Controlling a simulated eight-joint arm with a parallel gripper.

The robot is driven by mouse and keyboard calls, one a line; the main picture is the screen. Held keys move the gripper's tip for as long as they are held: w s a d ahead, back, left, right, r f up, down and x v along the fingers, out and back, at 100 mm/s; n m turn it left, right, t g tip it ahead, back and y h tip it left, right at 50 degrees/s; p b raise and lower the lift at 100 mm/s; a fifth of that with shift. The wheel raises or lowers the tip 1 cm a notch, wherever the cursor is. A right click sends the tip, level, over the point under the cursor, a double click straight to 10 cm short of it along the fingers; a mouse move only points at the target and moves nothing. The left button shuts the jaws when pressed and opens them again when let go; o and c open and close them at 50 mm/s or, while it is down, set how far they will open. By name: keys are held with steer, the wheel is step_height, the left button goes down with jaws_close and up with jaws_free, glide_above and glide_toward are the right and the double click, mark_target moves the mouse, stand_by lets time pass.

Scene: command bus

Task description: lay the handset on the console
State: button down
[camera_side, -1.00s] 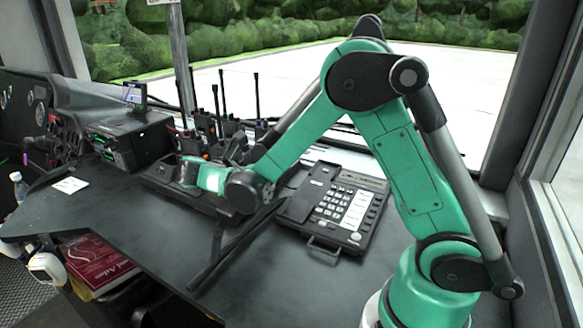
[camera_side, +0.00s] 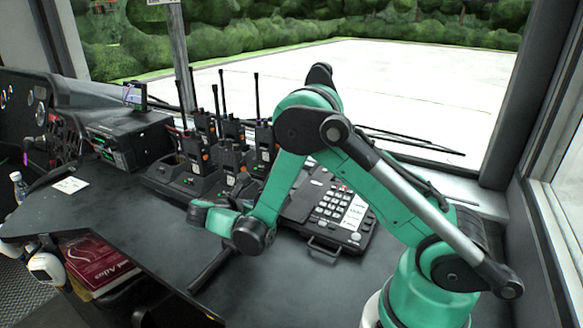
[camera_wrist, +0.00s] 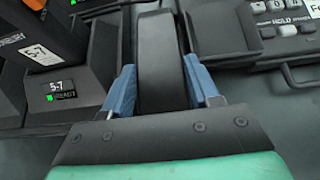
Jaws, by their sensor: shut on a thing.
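The handset (camera_wrist: 160,60) is a plain black, thick bar between my blue fingers in the wrist view. My gripper (camera_wrist: 157,90) is shut on it, one finger on each side. In the side view my gripper (camera_side: 207,215) is low over the desk, left of the console; the handset is hidden or not distinguishable there. The console (camera_side: 342,212) is a black desk telephone with white keys, lying on the desk. Its left part is a dark block. In the wrist view the console (camera_wrist: 295,40) shows at the upper right, with the dark block nearest the handset.
Several handheld radios (camera_side: 228,160) stand in black chargers behind my gripper; one charger (camera_wrist: 70,92) is close on the left in the wrist view. A dark box with a small screen (camera_side: 134,94) stands farther left.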

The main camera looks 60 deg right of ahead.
steer(key=shift+c, duration=1.1)
jaws_free()
